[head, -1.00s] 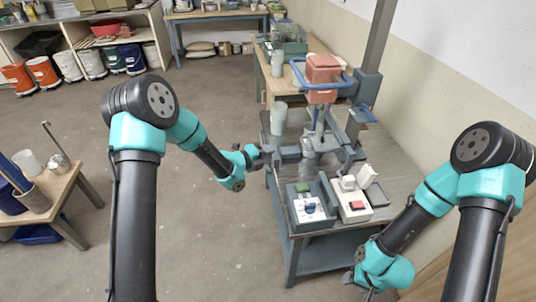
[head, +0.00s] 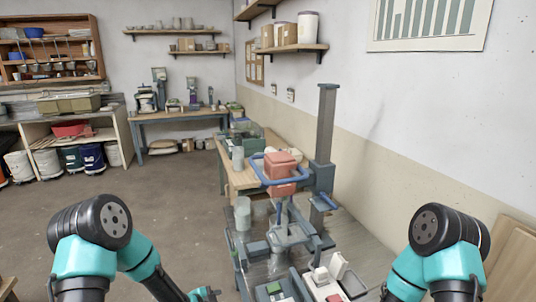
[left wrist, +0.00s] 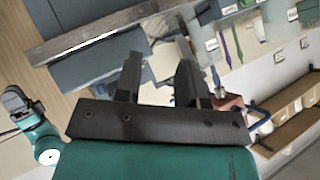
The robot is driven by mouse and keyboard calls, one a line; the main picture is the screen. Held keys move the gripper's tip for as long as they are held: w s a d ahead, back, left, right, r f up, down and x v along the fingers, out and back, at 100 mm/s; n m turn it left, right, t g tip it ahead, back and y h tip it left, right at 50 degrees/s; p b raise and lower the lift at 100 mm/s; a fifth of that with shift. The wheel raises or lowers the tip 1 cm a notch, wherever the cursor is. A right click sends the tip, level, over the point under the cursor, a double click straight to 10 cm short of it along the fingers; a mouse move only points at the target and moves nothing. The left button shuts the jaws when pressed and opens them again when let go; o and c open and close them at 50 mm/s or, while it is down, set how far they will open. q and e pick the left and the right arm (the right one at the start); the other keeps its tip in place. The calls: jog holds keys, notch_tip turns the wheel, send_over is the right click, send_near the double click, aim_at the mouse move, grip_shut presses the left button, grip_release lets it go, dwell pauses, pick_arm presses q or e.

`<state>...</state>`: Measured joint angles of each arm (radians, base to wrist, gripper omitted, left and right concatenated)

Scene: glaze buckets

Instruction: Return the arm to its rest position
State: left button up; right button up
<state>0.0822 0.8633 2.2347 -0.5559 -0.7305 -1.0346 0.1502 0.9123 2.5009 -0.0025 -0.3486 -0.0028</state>
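My left arm comes in at the lower left of the head view, and only part of its wrist (head: 203,295) shows at the bottom edge. In the left wrist view my left gripper (left wrist: 158,75) has its two dark fingers apart with nothing between them. My right arm (head: 448,255) stands at the lower right of the head view. Its gripper is below that picture. A teal and dark part of my right arm (left wrist: 40,142) shows at the left of the left wrist view, where the state of its fingers is unclear.
A grey bench stands ahead, with a red block (head: 282,172) by a blue ring handle, a grey post (head: 324,130), a pale cylinder (head: 242,213) and a white device (head: 322,284). A wall closes the right side. The floor (head: 150,205) at left is open.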

pick_arm(q)
jog(key=s+a+f+n+g+y, duration=0.1)
jog(key=s+a+f+n+g, duration=0.1)
jog(key=s+n, duration=0.6)
jog(key=s+a+f+n+g+y, duration=0.2)
jog(key=s+f+n+g, duration=0.3)
jog(key=s, duration=1.1)
notch_tip(320, 180, down, 2)
jog(key=n, duration=0.4)
jog(key=shift+s+a+n+g, duration=0.3)
jog(key=shift+s+a, duration=0.1)
